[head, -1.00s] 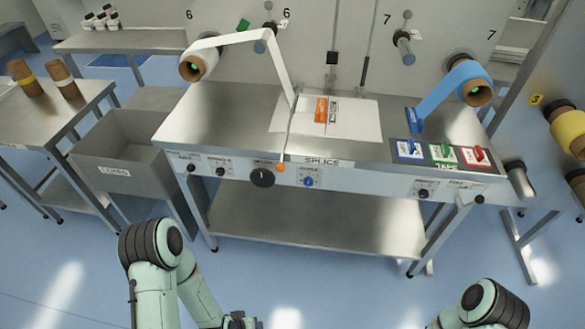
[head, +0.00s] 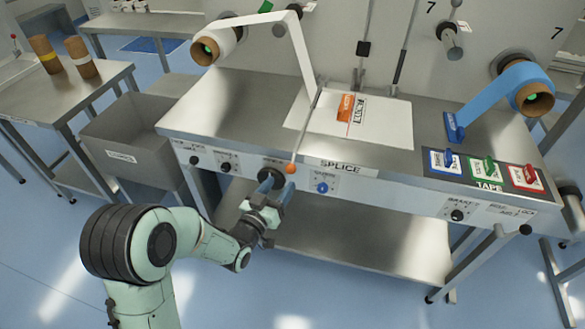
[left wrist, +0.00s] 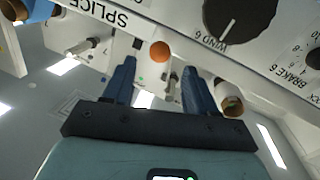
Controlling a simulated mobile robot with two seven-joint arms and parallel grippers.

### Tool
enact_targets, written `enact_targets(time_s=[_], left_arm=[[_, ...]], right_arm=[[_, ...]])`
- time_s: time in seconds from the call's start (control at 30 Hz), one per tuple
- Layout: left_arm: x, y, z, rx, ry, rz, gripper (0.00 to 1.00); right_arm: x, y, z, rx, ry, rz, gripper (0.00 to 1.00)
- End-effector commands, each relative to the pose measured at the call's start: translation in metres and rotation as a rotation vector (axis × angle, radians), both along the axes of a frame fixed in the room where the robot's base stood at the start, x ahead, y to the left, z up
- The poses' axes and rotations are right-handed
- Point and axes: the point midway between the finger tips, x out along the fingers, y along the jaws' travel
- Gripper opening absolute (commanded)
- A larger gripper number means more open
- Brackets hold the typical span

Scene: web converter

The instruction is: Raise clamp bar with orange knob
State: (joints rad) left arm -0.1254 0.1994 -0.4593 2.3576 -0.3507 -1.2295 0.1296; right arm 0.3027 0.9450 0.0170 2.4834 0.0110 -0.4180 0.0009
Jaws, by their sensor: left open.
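The clamp bar (head: 305,128) is a thin grey rod that slants over the splice table. Its orange knob (head: 291,168) sticks out at the table's front edge. My left gripper (head: 277,188) is open and empty, just in front of and below the knob, with its blue fingers pointing toward the table front. In the left wrist view, the orange knob (left wrist: 159,52) appears between and slightly beyond the tips of the open left gripper (left wrist: 159,73). No contact is visible. My right gripper is out of view.
The black wind dial (head: 272,169) is close behind the left fingers, and it also shows in the left wrist view (left wrist: 238,16). A blue knob (head: 322,187) sits to the right on the front panel. A white sheet (head: 385,128) lies on the table.

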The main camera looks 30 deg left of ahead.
Motion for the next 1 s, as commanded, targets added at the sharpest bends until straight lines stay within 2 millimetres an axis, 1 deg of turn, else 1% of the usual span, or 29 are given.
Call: enact_targets(time_s=[0.03, 0.2, 0.3, 0.4, 0.53, 0.8, 0.87, 0.9, 0.97, 1.0], left_arm=[[0.012, -0.001, 0.001, 0.002, 0.000, -0.003, 0.57], [0.045, 0.001, 0.000, 0.002, 0.001, -0.002, 0.57], [0.060, 0.001, 0.000, 0.002, 0.002, -0.002, 0.57], [0.070, 0.002, 0.000, 0.001, 0.002, -0.002, 0.57], [0.076, 0.003, 0.000, 0.000, 0.001, -0.001, 0.57], [0.076, 0.003, 0.000, 0.000, 0.002, 0.000, 0.57], [0.076, 0.003, 0.000, 0.000, 0.002, 0.000, 0.37], [0.076, 0.003, 0.000, 0.000, 0.002, 0.000, 0.24], [0.076, 0.003, 0.000, 0.000, 0.002, 0.000, 0.05], [0.076, 0.003, 0.000, 0.000, 0.002, 0.000, 0.00]], right_arm=[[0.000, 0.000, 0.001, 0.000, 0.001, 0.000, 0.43], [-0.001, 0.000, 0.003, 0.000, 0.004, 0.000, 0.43], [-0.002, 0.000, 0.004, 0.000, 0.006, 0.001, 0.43], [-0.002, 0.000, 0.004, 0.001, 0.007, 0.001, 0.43], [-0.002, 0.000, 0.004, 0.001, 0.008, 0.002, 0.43], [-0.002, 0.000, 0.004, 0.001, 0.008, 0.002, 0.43], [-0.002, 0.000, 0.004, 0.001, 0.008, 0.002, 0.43], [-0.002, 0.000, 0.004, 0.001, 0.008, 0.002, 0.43], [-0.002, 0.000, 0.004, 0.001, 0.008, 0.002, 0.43], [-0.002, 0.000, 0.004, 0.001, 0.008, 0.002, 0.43]])
